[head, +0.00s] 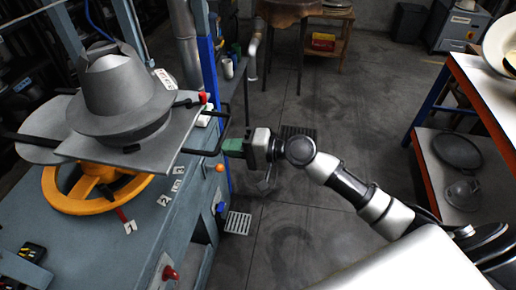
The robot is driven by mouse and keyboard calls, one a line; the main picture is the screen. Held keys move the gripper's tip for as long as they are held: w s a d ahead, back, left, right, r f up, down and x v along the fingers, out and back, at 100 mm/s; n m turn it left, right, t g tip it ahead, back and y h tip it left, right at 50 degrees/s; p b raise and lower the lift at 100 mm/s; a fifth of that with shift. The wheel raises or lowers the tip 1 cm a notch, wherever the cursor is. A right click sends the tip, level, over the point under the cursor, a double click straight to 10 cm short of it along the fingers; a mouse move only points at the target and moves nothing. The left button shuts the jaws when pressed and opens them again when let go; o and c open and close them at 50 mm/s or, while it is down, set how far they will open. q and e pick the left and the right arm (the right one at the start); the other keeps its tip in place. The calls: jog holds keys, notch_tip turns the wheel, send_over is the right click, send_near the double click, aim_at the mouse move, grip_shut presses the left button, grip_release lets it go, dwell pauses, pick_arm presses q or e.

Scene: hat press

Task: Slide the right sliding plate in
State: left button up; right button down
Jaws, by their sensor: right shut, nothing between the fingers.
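The right sliding plate (178,141) is a flat grey metal sheet on the hat press at the left, sticking out to the right of the hat mould. Its black loop handle (226,124) points to the right. A grey metal hat mould (120,88) stands on the plates. My right gripper (228,147) is shut and empty, with its greenish fingertips pointing left at the handle's right end. I cannot tell whether it touches the handle. My left gripper is not in view.
A yellow handwheel (75,200) sits under the plates on the blue-grey press table. A blue post (208,75) rises behind the plate. At the right stands an orange-edged shelf (480,98) with dishes.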

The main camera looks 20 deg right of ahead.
send_near(151, 136)
notch_tip(151, 136, down, 3)
jog(key=w, duration=0.1)
jog(key=b+x, duration=0.1)
jog(key=x, duration=0.2)
jog(key=b+x, duration=0.1)
jog(key=x, duration=0.3)
jog(key=r+b+x, duration=0.1)
jog(key=x, duration=0.2)
jog(key=shift+w+a, duration=0.15)
jog(key=shift+w, duration=0.4)
jog(key=shift+r, duration=0.2)
jog(key=shift+r, duration=0.1)
jog(key=shift+s, duration=0.1)
